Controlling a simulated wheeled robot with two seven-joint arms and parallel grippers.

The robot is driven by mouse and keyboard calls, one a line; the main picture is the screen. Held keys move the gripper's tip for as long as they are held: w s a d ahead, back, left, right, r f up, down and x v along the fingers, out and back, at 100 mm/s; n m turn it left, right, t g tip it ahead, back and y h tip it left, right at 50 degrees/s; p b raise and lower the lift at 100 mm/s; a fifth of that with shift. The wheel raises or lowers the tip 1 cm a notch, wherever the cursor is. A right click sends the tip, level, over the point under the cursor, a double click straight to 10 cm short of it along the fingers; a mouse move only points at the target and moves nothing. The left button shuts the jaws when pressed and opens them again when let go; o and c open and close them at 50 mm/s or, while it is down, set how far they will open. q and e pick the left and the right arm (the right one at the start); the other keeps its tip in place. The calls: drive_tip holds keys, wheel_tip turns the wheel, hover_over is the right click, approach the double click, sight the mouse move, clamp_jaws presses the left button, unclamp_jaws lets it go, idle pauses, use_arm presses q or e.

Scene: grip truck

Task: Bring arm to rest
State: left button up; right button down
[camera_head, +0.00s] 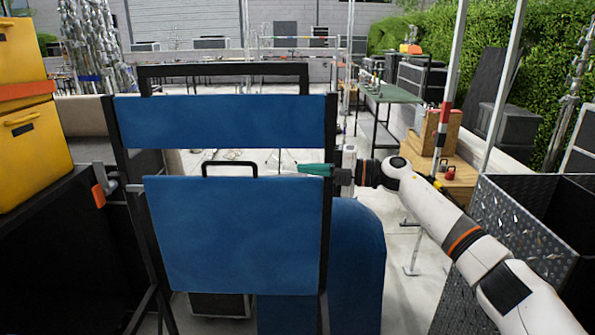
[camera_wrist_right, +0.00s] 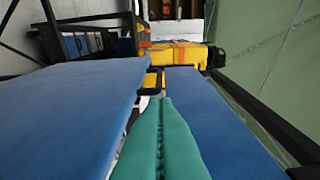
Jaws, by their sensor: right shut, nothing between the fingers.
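My right arm (camera_head: 450,225) comes in from the right, white with an orange band. Its right gripper (camera_head: 312,169) points left, with green fingertips at the right edge of the blue folding chair (camera_head: 235,235). The green fingers (camera_wrist_right: 160,145) lie together in the wrist view and hold nothing. Blue panels (camera_wrist_right: 70,110) fill both sides of that view, close to the fingers. I cannot tell whether the fingers touch the chair. My left gripper is not in view.
Yellow cases (camera_head: 20,150) are stacked at the left on a dark box. An open diamond-plate bin (camera_head: 500,215) stands at the right, under my arm. A wooden box (camera_head: 437,132) and a green-topped table (camera_head: 388,93) stand behind. Pale floor shows between chair and bin.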

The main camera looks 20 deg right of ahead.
drive_tip(key=s+a+f+m+t+h, duration=0.1)
drive_tip(key=s+a+f+m+t, duration=0.1)
drive_tip(key=a+f+m+t, duration=0.5)
drive_tip(key=s+f+m+t+h, duration=0.1)
drive_tip(key=s+f+m+h, duration=0.9)
drive_tip(key=f+m, duration=0.4)
drive_tip(key=s+d+f+m+g+h, duration=0.35)
drive_tip(key=s+f+g, duration=0.25)
drive_tip(key=s+f, duration=0.55)
drive_tip(key=s+f+m+g, duration=0.3)
drive_tip(key=s+g, duration=0.4)
drive_tip(key=s, duration=1.5)
wheel_tip(320, 180, down, 26)
drive_tip(key=s+f+g, duration=0.1)
drive_tip(key=g, duration=0.1)
drive_tip(key=s+d+f+g, duration=0.1)
drive_tip(key=s+d+f, duration=0.2)
drive_tip(key=s+f, duration=1.2)
drive_tip(key=shift+s+d, duration=0.2)
drive_tip(key=shift+s, duration=0.5)
